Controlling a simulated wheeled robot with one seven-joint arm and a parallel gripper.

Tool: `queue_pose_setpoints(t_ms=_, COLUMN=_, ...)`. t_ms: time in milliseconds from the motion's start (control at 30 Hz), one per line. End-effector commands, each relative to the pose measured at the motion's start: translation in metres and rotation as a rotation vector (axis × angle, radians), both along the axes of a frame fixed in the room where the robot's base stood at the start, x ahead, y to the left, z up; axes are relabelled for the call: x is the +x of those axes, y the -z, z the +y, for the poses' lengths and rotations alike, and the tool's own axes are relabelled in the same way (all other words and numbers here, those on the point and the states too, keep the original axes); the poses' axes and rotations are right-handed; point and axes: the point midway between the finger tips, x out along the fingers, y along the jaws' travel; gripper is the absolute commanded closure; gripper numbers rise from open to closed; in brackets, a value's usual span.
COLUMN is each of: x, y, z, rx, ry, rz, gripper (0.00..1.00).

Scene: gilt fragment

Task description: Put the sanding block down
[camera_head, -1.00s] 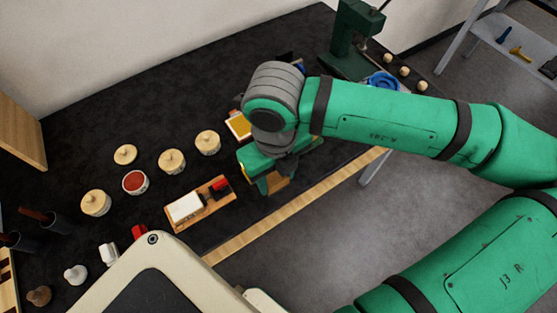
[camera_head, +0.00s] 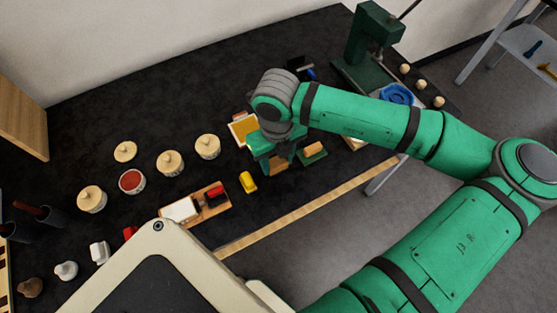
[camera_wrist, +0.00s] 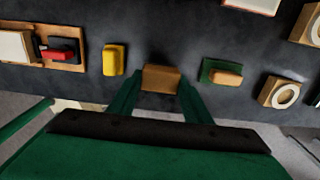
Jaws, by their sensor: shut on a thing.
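The sanding block, a plain tan-brown block (camera_wrist: 161,79), is between the fingers of my gripper (camera_wrist: 158,92) in the wrist view. The fingers are shut on its sides. In the head view my gripper (camera_head: 273,165) is low over the dark worktop near its front edge, with part of the block (camera_head: 280,166) showing below the green hand. I cannot tell whether the block's underside touches the worktop.
A yellow object (camera_wrist: 114,60) is left of the block, and a green piece with a tan top (camera_wrist: 222,76) is right of it. A wooden tray (camera_head: 215,205) holds a white block and a red item. A wooden strip (camera_head: 300,210) lines the worktop's front edge.

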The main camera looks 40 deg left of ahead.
Motion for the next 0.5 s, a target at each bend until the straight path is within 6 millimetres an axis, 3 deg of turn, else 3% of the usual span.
queue_pose_setpoints(t_ms=333, x=0.003, y=0.036, z=0.002, rx=0.0, ry=0.006, rz=0.003, gripper=0.8)
queue_pose_setpoints(t_ms=500, x=0.004, y=0.04, z=0.001, rx=0.0, ry=0.006, rz=0.0, gripper=0.8)
